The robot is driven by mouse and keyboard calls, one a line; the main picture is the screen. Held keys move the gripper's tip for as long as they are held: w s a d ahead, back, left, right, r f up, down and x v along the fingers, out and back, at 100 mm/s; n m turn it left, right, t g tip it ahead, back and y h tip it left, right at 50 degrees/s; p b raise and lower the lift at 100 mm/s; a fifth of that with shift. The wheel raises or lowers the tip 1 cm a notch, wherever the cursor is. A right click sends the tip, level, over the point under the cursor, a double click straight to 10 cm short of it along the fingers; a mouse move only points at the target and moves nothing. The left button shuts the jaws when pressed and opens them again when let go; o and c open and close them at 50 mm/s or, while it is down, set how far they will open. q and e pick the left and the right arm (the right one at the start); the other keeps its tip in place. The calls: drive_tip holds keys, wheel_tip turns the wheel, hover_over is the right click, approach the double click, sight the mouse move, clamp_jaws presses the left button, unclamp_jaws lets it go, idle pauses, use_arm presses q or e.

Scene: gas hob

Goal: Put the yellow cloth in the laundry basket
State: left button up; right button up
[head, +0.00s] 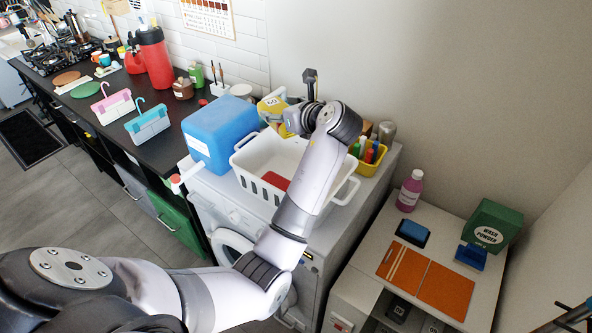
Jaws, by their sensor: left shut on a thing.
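The yellow cloth (271,104) shows at the fingertips of my left gripper (277,119), above the back left rim of the white laundry basket (247,177). My left gripper is shut on it, and the gripper and wrist hide part of it. The white basket stands on top of the washing machine, with a red cloth (275,181) inside. My left forearm crosses over the basket's right part and hides some of it. My right gripper is not in view.
A blue container (221,132) stands close to the basket's left. A yellow caddy (367,165) with several bottles is at its right. A lower white table at right holds a pink bottle (410,190), a green wash powder box (488,230) and orange mats (445,290).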

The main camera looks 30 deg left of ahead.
use_arm(q)
drive_tip(key=f, duration=1.3)
drive_tip(key=shift+s+a+p, duration=0.15)
drive_tip(key=shift+s+p, duration=0.1)
drive_tip(key=shift+p, duration=0.05)
drive_tip(key=shift+f, duration=0.25)
wheel_tip(320, 180, down, 4)
drive_tip(key=shift+r, duration=0.25)
drive_tip(key=shift+f, duration=0.2)
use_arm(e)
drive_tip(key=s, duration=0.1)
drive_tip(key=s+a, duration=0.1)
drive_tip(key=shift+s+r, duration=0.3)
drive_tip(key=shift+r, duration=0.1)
use_arm(q)
drive_tip(key=shift+f, duration=0.25)
